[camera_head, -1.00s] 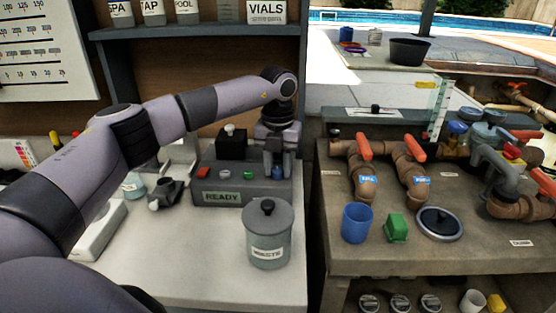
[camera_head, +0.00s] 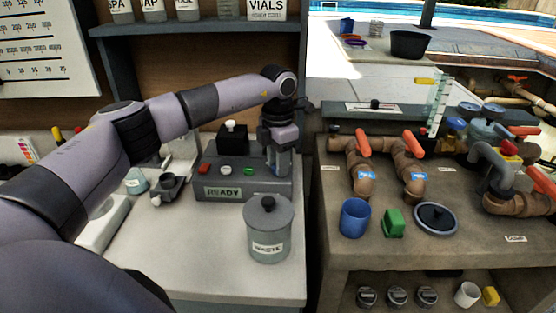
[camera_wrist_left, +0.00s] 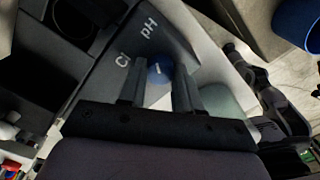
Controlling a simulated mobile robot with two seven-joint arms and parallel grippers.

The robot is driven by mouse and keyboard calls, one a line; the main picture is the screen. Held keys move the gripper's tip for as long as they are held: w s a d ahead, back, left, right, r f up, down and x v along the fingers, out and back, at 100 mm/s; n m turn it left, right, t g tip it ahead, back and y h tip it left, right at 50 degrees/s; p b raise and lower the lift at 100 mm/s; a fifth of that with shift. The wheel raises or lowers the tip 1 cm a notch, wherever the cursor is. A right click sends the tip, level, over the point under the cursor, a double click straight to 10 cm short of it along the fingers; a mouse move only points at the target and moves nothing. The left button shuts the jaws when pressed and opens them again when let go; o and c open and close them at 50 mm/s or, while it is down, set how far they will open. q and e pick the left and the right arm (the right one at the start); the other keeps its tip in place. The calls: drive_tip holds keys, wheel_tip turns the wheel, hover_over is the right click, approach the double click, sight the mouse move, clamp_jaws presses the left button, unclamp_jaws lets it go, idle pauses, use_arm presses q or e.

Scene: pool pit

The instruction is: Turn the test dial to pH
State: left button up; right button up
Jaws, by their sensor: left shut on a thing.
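The blue test dial (camera_wrist_left: 158,74) sits on the sloped grey panel (camera_wrist_left: 110,75) marked "Cl" and "pH". A short white mark shows on the dial, and its exact pointing is hard to tell. My left gripper (camera_wrist_left: 158,85) has its fingers on both sides of the dial and is shut on it. In the head view my left gripper (camera_head: 279,170) points down at the right end of the grey tester box (camera_head: 225,191) with the "READY" display, and its fingers hide the dial. My right gripper is not in view.
A lidded grey "WASTE" pot (camera_head: 268,235) stands just in front of the tester. Shelves rise behind. A pipe bench (camera_head: 390,245) with a blue cup (camera_head: 355,218) stands to the right.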

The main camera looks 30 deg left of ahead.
use_arm(q)
drive_tip(key=shift+m, duration=0.6)
drive_tip(key=o, duration=1)
drive_tip(key=shift+o, duration=0.2)
wheel_tip(320, 180, up, 7)
drive_tip(key=shift+r+b, duration=0.15)
drive_tip(key=shift+b, duration=0.45)
drive_tip(key=shift+d, duration=0.1)
